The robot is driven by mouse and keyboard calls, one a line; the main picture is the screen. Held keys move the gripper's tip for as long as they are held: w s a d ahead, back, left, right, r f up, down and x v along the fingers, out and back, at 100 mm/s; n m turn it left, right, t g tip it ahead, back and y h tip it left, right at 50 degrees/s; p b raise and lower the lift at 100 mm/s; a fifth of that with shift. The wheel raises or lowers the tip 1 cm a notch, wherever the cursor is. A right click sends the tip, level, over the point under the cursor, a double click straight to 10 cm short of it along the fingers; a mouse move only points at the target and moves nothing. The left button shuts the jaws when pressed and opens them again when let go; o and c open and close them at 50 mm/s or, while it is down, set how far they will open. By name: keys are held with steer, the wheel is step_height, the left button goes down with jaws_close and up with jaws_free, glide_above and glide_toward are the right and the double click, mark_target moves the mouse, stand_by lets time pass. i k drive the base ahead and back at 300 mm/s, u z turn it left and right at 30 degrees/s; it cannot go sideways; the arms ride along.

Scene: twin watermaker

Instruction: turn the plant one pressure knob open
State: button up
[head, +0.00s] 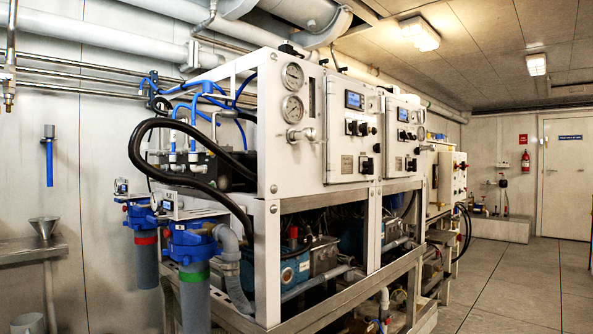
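The nearer watermaker unit (226,140) is a white cabinet on a metal frame, standing in the middle of the view. Its front panel bears two round gauges, an upper gauge (293,75) and a lower gauge (292,109). Below them sticks out a silver knob (301,134), probably the pressure knob; no label on it is readable. How far it is turned cannot be told. A grey control box (348,128) with a small blue display and black switches sits to its right. My gripper is not in view, and nothing touches the knob.
Blue filter housings (194,243) with small gauges stand at the front left of the frame. Black hoses (140,150) loop off the cabinet's left side. A steel bench (32,248) with a funnel stands at the left wall. The floor (520,285) at the right is clear.

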mark_target(306, 135)
steer(key=z, duration=1.1)
steer(key=i, duration=1)
steer(key=u, duration=2.8)
